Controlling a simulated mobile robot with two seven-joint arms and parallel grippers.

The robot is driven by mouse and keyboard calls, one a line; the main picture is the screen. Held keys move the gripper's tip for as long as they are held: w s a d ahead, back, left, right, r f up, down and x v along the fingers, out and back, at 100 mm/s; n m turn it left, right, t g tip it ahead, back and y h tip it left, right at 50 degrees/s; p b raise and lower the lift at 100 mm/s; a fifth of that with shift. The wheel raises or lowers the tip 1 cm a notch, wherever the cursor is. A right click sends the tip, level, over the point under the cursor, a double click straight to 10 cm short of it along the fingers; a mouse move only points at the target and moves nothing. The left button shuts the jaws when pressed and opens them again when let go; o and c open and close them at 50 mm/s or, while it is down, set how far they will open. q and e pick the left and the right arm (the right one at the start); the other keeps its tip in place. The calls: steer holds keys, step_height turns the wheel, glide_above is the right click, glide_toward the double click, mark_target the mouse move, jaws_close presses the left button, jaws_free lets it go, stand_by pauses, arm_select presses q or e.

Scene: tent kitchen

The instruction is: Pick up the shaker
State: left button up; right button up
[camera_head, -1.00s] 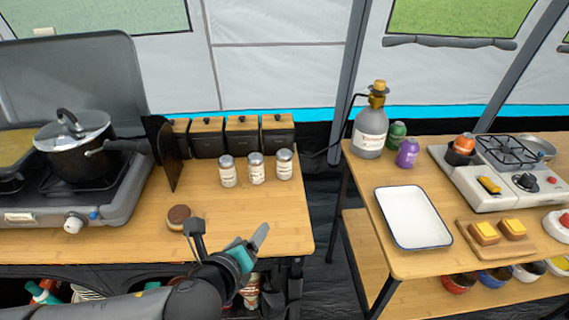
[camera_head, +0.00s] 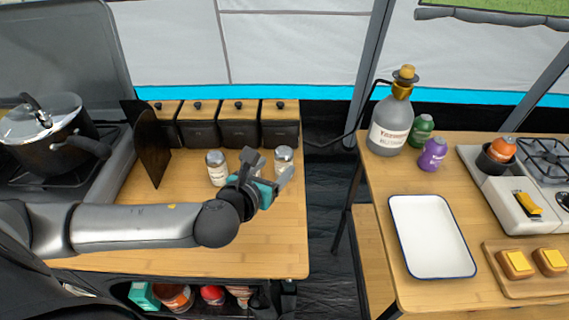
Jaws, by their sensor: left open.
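Several small glass shakers with grey lids and white labels stood in a row; two show clearly now. The left shaker (camera_head: 216,168) stands upright on the left wooden table (camera_head: 285,225). The right shaker (camera_head: 284,157) stands upright near the table's right side, just beyond my fingers and partly covered. The middle shaker is mostly or wholly hidden behind my gripper. My left gripper (camera_head: 270,166) is open, its fingers pointing away toward the middle and right shakers. I cannot tell whether it touches either one. My right gripper is not in view.
Black canisters (camera_head: 238,125) with wooden lids line the table's back. A dark upright panel (camera_head: 150,145) and a pot (camera_head: 45,135) on the stove stand left. A gap separates the right table, with its white tray (camera_head: 430,237) and grey bottle (camera_head: 391,120).

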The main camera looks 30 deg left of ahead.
mark_target(280, 163)
arm_select(q)
steer(key=x, duration=0.4)
steer(key=shift+s+b, duration=0.1)
steer(key=shift+b, duration=0.25)
steer(key=shift+w+f, duration=0.1)
steer(key=shift+w, duration=0.25)
steer(key=b+x, duration=0.1)
steer(key=x, duration=0.4)
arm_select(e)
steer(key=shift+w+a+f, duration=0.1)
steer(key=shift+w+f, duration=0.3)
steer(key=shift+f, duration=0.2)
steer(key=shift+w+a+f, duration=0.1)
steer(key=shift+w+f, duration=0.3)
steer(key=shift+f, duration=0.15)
arm_select(q)
steer(key=shift+s, duration=0.1)
jaws_close()
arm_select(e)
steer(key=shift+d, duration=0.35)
